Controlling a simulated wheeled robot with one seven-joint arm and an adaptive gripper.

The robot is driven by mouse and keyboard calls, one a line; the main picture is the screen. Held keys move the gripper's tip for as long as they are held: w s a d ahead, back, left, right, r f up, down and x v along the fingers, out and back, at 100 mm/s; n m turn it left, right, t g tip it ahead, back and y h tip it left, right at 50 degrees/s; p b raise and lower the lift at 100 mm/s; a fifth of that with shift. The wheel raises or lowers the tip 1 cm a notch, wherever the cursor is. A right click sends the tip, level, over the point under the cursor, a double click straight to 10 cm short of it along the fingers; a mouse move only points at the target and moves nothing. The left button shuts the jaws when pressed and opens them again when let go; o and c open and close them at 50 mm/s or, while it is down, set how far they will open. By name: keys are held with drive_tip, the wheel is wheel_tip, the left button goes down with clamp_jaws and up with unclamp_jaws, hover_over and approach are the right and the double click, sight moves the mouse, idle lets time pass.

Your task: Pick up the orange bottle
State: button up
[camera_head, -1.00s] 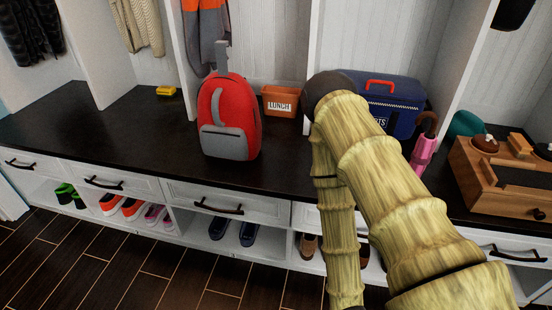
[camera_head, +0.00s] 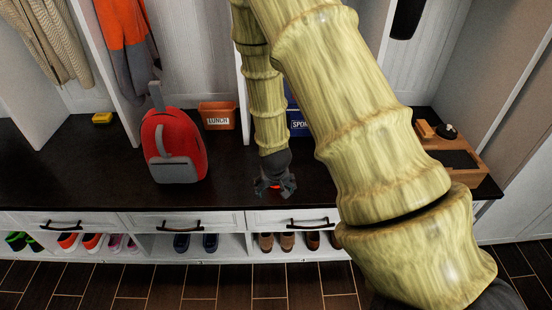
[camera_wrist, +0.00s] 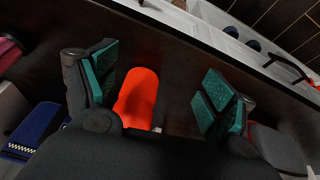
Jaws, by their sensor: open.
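The orange bottle (camera_wrist: 137,97) shows in the wrist view as a bright orange-red rounded shape between my finger pads, closer to the left one. My gripper (camera_wrist: 160,88) is open, with teal pads on both sides of the bottle and a visible gap at the right pad. In the head view my gripper (camera_head: 273,188) points down at the dark bench top, right of the red backpack. Only a small orange-red patch of the bottle shows there among the fingers. The bottle's lower part is hidden in the wrist view by my gripper's body.
An orange lunch box (camera_head: 217,116) and a blue sports box (camera_head: 298,122), partly hidden by my arm, stand behind. A wooden box (camera_head: 465,165) is at the right. Shoes sit in cubbies below.

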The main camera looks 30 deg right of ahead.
drive_tip(key=w+d+r+m+p, duration=0.1)
drive_tip(key=w+d+r, duration=0.15)
drive_tip(key=r, duration=0.25)
drive_tip(key=w+d+r+p, duration=0.1)
drive_tip(key=w+r+p, duration=0.15)
drive_tip(key=r, duration=0.35)
drive_tip(key=shift+t, duration=0.3)
drive_tip(key=shift+b+x, duration=0.55)
drive_tip(key=shift+x, duration=2.3)
drive_tip(key=shift+d+x, duration=0.2)
drive_tip(key=shift+x, duration=0.65)
drive_tip(key=shift+d+x, duration=0.15)
drive_tip(key=shift+x, duration=0.7)
drive_tip(key=shift+d+x, duration=0.2)
drive_tip(key=shift+x, duration=0.65)
drive_tip(key=shift+w+r, duration=0.1)
drive_tip(key=shift+r, duration=0.05)
drive_tip(key=shift+c, duration=0.4)
drive_tip(key=c, duration=1.1)
